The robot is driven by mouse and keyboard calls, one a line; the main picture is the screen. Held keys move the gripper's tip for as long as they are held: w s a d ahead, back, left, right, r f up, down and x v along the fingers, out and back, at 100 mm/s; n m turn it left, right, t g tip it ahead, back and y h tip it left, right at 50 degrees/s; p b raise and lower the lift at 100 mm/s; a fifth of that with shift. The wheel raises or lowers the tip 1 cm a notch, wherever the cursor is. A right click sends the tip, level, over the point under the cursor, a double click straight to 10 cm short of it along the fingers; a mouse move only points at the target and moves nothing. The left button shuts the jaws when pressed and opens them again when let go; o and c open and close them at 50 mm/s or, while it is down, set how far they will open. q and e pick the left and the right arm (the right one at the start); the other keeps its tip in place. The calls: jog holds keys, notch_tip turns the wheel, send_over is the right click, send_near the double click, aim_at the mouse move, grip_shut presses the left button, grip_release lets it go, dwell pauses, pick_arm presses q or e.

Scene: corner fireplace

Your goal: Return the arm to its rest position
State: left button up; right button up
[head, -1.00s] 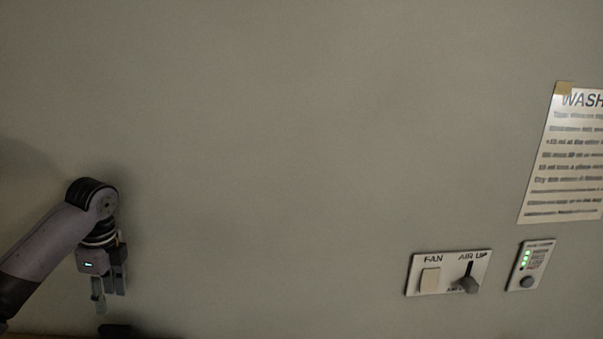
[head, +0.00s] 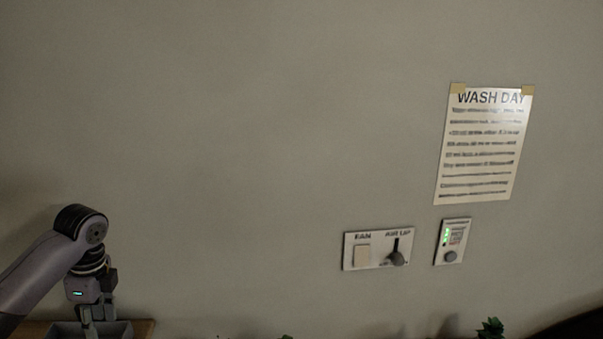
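My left arm comes in at the lower left of the head view, with its gripper (head: 97,322) pointing down. The fingers hang in front of or over a grey tray-like container (head: 122,330) at the bottom edge; I cannot tell which. The finger tips are small and dark, and how far apart they are is unclear. My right arm and gripper are not in view.
A wall panel (head: 377,249) carries a fan switch and an air lever. A small unit (head: 452,242) with green lights is beside it, below a "WASH DAY" sheet (head: 484,145). A wooden surface (head: 145,327) and a green plant (head: 490,327) show at the bottom.

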pick_arm(q)
jog(key=s+d+f+n+t+h, duration=0.1)
jog(key=s+d+f, duration=0.3)
jog(key=d+f, duration=0.5)
jog(key=s+d+f+n+t+h, duration=0.1)
jog(key=s+d+f+n, duration=0.1)
jog(key=s+d+f, duration=0.55)
jog(key=s+d+f+n+h, duration=0.1)
jog(key=s+d+f+n, duration=0.4)
jog(key=s+d, duration=0.15)
jog(key=s+a+n+t, duration=0.2)
jog(key=s+a+n, duration=0.1)
jog(key=s+n, duration=0.55)
notch_tip(320, 180, down, 30)
jog(key=s+m+g+b, duration=0.2)
jog(key=b, duration=0.4)
jog(key=s+a+f+b, duration=0.1)
jog(key=s+f+b, duration=0.1)
jog(key=s+f, duration=0.6)
jog(key=s+a+f+g+y+b, duration=0.1)
jog(key=s+f+b, duration=0.2)
jog(key=s+f, duration=0.6)
notch_tip(320, 180, down, 5)
jog(key=shift+s+a+f, duration=0.15)
jog(key=shift+s+a, duration=0.1)
jog(key=shift+a, duration=0.15)
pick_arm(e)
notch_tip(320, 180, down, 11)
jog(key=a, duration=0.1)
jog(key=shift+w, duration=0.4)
